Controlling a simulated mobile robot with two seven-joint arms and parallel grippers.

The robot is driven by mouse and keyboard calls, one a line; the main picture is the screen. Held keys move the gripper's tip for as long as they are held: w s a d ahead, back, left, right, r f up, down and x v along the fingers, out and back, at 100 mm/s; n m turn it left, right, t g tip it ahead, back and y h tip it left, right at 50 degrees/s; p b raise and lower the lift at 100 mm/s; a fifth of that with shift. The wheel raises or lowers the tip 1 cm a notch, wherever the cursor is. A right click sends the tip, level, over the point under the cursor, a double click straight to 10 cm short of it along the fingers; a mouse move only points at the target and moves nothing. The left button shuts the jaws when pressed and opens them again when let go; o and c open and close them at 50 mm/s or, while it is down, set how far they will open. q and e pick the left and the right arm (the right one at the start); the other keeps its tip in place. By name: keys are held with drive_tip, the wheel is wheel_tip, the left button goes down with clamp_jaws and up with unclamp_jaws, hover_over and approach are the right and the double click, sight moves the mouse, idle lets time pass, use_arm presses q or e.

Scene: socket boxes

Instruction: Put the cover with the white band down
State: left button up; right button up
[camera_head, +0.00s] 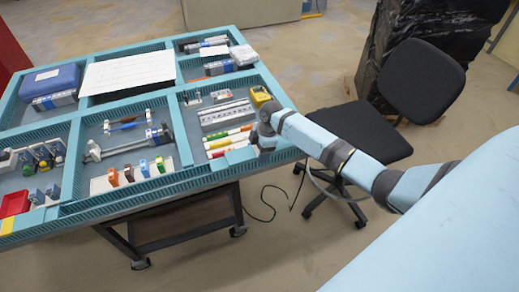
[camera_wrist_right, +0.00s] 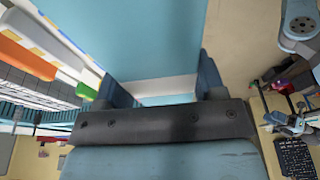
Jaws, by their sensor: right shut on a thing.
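My right gripper (camera_head: 264,138) is low at the right edge of the blue tray table, beside the row of coloured strips. In the right wrist view my right gripper (camera_wrist_right: 160,78) has a finger on each side of a light blue surface with a whitish band (camera_wrist_right: 155,86) across it. This looks like the cover with the white band, held between the fingers. The cover is mostly hidden by the gripper in the head view, and I cannot tell whether it touches the tray. My left gripper is not in view.
Red, yellow and green strips (camera_head: 228,141) lie close left of the gripper. A grey socket block (camera_head: 226,115) and a yellow box (camera_head: 260,96) stand behind them. A black chair (camera_head: 362,135) is right of the table. Other compartments hold tools and boxes.

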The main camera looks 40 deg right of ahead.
drive_tip(key=shift+f, duration=0.45)
drive_tip(key=o, duration=1.3)
drive_tip(key=shift+o, duration=0.2)
